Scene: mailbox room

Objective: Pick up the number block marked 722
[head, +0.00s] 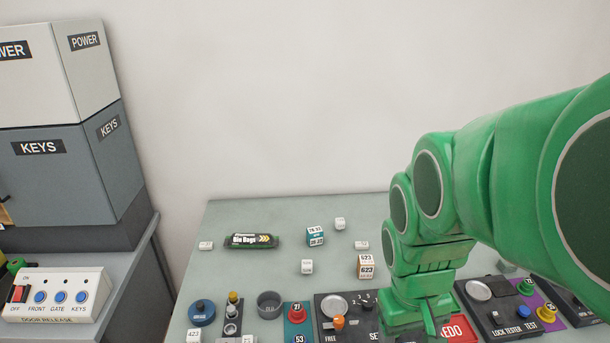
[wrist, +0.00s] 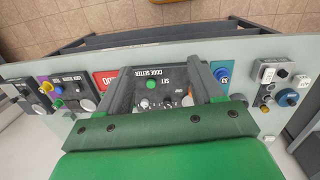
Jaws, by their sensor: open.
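Several small white number blocks stand on the grey-green table. One is at the far left (head: 206,245), one mid-table (head: 307,267), one at the back (head: 340,223) and one right of centre (head: 361,245). Their digits are too small to read surely; I cannot tell which is 722. A block at the front left edge (head: 194,336) is partly cut off. My gripper shows in the wrist view with its two dark fingers apart (wrist: 163,78), empty, over the code setter panel (wrist: 152,88). In the head view its fingertips are hidden, right of the blocks.
An orange-and-white block marked 623 (head: 366,267), a teal-and-white block (head: 315,236) and a dark Bio Bags roll (head: 250,241) stand among the blocks. Control panels, a red button panel (head: 456,330) and a grey round dish (head: 269,305) line the front. Cabinets (head: 75,170) stand left.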

